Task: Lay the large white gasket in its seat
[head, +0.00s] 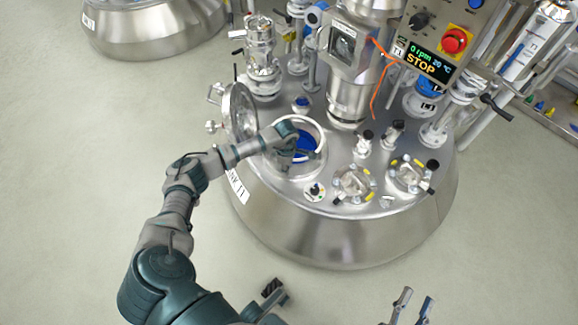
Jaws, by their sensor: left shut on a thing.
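The large white gasket (319,130) shows as a pale ring at the round opening in the lid of the steel vessel, with deep blue inside. My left gripper (290,142) is shut on its left side, and the gripper and wrist hide that part. I cannot tell whether the ring touches the seat all round or is held just above it. My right gripper (418,296) is at the bottom edge, its two fingers apart and empty, away from the vessel.
A hinged round cover (241,112) stands open left of the opening. Valves, clamped ports (354,181) and a tall steel column (350,80) crowd the lid. A control box with a red button (455,40) hangs at upper right. The floor at left is clear.

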